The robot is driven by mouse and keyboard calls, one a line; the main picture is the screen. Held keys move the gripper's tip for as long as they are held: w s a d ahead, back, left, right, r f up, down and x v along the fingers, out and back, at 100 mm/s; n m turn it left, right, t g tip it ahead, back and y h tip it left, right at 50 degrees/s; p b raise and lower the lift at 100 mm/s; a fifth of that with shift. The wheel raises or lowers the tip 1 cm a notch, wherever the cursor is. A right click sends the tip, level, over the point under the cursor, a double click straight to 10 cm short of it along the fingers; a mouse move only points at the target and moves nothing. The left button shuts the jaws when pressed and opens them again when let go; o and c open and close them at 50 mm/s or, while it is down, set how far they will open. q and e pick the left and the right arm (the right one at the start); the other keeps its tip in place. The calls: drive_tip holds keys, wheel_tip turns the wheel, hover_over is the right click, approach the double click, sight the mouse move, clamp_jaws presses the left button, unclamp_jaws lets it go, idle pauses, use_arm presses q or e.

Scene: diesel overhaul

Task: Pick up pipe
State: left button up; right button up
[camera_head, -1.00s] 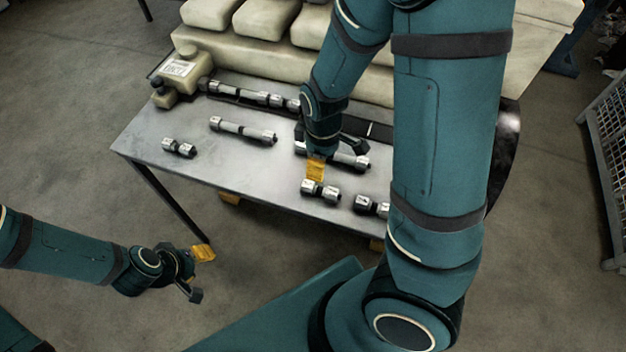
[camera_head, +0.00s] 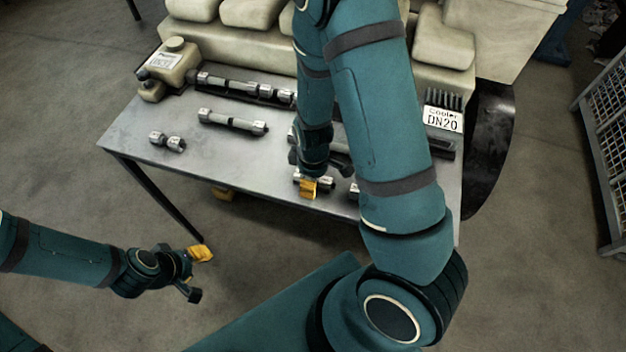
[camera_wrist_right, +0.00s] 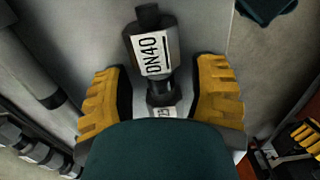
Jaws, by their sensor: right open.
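A short grey pipe with a white DN40 label (camera_wrist_right: 153,55) lies on the table between my right gripper's yellow fingers in the right wrist view. My right gripper (camera_wrist_right: 162,98) is open, one finger on each side of the pipe, with gaps visible. In the head view, my right gripper (camera_head: 309,187) is over this short pipe (camera_head: 326,184) near the table's front edge, partly hiding it. My left gripper (camera_head: 196,273) is open and empty, away from the table at the lower left.
Other pipes lie on the metal table (camera_head: 125,131): a short one (camera_head: 167,141), a medium one (camera_head: 232,122) and a long one (camera_head: 245,87) behind. A Cooler DN20 sign (camera_head: 442,118) is at right.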

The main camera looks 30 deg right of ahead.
drive_tip(key=shift+o, duration=0.3)
clamp_jaws()
